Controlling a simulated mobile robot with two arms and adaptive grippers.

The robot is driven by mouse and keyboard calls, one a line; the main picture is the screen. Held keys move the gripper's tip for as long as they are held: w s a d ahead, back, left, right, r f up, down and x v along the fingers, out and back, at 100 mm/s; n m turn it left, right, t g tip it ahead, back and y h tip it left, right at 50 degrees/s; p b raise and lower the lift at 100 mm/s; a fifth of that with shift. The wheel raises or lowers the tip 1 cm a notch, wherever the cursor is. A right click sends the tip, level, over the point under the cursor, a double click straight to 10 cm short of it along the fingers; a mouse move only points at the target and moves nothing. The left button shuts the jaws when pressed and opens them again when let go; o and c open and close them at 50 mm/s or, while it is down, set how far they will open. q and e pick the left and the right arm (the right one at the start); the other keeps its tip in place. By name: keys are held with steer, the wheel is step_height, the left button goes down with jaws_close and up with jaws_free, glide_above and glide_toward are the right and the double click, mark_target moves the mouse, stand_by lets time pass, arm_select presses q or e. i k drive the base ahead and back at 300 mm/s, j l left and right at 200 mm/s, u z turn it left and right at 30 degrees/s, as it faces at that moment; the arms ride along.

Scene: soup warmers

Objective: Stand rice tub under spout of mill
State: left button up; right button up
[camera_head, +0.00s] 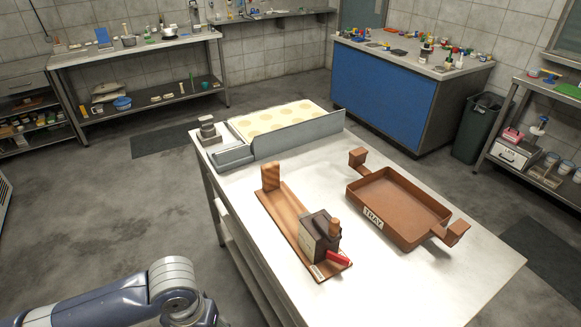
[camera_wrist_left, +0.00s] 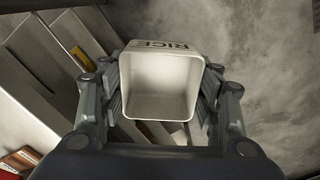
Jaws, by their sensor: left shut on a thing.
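The rice tub (camera_wrist_left: 158,88) is a white, square tub in the left wrist view, with its open mouth toward the camera and the word RICE upside down along its upper rim. It looks empty. My left gripper (camera_wrist_left: 160,105) is shut on it, with the fingers on both sides. In the head view only part of my left arm shows at the bottom left; that gripper and the tub are out of the picture. My right gripper is in neither view. I cannot identify a mill with a spout for certain.
A steel table (camera_head: 440,285) holds a brown tray (camera_head: 411,229) with handles, a wooden board (camera_head: 286,213) with a dark block, a spotted panel (camera_head: 285,117) and a small grey device (camera_head: 208,131). A blue counter (camera_head: 377,97) and bin (camera_head: 478,128) stand behind.

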mark_target(295, 219)
steer(key=i+j, duration=0.2)
steer(key=j, duration=0.2)
steer(key=i+j, duration=0.15)
steer(key=j, duration=0.2)
steer(key=i+j+z, duration=0.1)
steer(key=j, duration=0.3)
steer(key=i+j, duration=0.25)
steer(key=j, duration=0.15)
steer(key=i+j, duration=0.2)
steer(key=j, duration=0.2)
steer(key=z, duration=0.4)
steer(key=j+z, duration=0.1)
steer(key=z, duration=0.25)
steer(key=j+z, duration=0.1)
steer(key=z, duration=0.7)
